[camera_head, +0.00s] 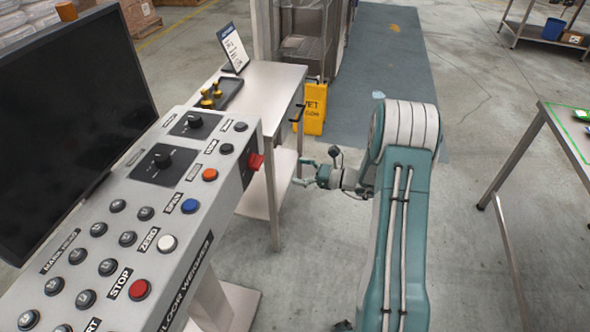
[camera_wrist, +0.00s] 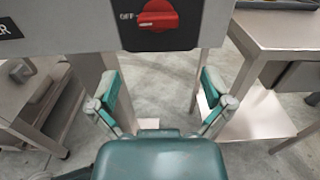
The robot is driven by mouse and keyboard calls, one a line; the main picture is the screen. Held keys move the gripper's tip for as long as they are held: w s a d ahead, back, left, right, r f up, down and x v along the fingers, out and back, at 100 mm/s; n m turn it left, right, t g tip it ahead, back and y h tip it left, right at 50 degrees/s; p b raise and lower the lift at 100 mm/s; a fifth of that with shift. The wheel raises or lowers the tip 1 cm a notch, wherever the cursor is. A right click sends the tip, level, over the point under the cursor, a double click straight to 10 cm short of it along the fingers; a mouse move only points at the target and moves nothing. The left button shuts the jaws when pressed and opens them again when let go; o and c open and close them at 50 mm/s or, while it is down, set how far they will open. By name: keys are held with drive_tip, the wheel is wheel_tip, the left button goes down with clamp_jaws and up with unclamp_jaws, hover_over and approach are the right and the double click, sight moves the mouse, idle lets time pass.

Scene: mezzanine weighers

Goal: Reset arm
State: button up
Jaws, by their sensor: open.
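My gripper (camera_head: 306,172) is at the end of my teal arm, right of the control console (camera_head: 218,235) in the head view. In the wrist view my gripper (camera_wrist: 158,98) is open, its two teal-padded fingers apart with nothing between them. The console's red rotary switch (camera_head: 254,162) is on its right end face. In the wrist view the red switch (camera_wrist: 158,15) shows straight ahead beyond the fingers, beside an OFF label. The fingers look apart from the switch. The front of my arm fills the lower right middle of the head view.
A steel side table (camera_head: 268,84) with a dark tray (camera_head: 222,94) and a sign (camera_head: 233,47) stands behind the console. A yellow wet-floor sign (camera_head: 312,108) stands beside it. Another table (camera_head: 568,125) is at the right. Grey floor (camera_head: 475,90) is open between.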

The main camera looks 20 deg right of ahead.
drive_tip(key=s+a+r+n+g+h, duration=0.4)
drive_tip(key=s+a+r+n+g, duration=0.5)
drive_tip(key=s+a+r+n, duration=0.4)
drive_tip(key=s+d+r+n+t+h, duration=0.1)
drive_tip(key=s+r+n+t+h, duration=0.1)
drive_tip(key=s+n+h, duration=0.3)
drive_tip(key=s+d+r+n+t+h, duration=0.2)
drive_tip(key=s+r+n+h, duration=0.3)
drive_tip(key=s, duration=0.6)
drive_tip(key=shift+s+d+r+n+h, duration=0.15)
drive_tip(key=shift+s+n+h, duration=0.2)
drive_tip(key=shift+n, duration=0.65)
